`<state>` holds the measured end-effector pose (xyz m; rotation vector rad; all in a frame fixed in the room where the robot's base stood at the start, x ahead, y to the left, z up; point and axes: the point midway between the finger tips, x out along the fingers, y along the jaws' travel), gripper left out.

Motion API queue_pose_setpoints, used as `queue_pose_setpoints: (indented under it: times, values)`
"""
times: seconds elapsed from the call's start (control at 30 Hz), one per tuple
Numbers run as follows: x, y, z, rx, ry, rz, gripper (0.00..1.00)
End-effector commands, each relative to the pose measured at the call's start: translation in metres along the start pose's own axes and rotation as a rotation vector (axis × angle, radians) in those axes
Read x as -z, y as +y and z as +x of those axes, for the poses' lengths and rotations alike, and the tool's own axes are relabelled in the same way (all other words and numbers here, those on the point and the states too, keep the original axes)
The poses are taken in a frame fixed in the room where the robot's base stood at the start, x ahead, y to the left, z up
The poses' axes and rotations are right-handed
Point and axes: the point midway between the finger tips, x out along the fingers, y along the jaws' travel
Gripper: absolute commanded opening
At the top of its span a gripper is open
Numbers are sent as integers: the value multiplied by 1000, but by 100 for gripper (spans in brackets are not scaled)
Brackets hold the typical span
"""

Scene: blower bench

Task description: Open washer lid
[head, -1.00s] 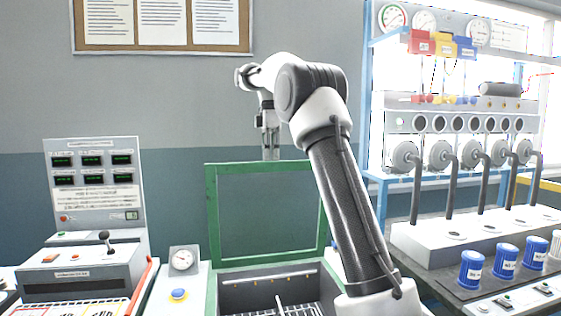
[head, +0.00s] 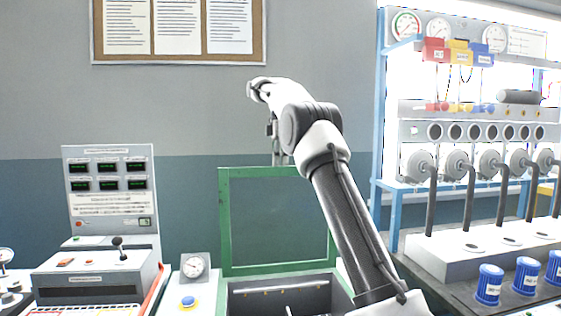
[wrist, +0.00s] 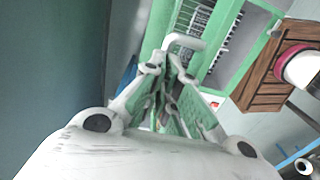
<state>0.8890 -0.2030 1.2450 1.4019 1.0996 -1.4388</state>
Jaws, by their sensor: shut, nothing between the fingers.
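The washer lid (head: 224,225) is a green frame with a see-through panel. It stands up at the back of the open grey washer box (head: 275,297) in the head view. Green frame parts (wrist: 222,45) show beyond the fingers.
A gauge box (head: 195,266) with a blue button (head: 188,302) and a control console (head: 95,270) stand left of the washer. Blue canisters (head: 489,284) and a blower rack (head: 470,110) stand on the right. A wooden crate (wrist: 268,75) shows in the wrist view.

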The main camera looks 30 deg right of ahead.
Motion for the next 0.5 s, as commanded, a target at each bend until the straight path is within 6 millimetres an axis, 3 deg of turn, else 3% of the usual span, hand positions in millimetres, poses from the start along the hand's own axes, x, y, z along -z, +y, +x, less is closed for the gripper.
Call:
queue_pose_setpoints:
  times: [0.03, 0.1, 0.5]
  values:
    - [0, 2, 25, 54, -1, 3, 21]
    - [0, 2, 25, 54, -1, 3, 32]
    - [0, 2, 23, 47, -4, 1, 32]
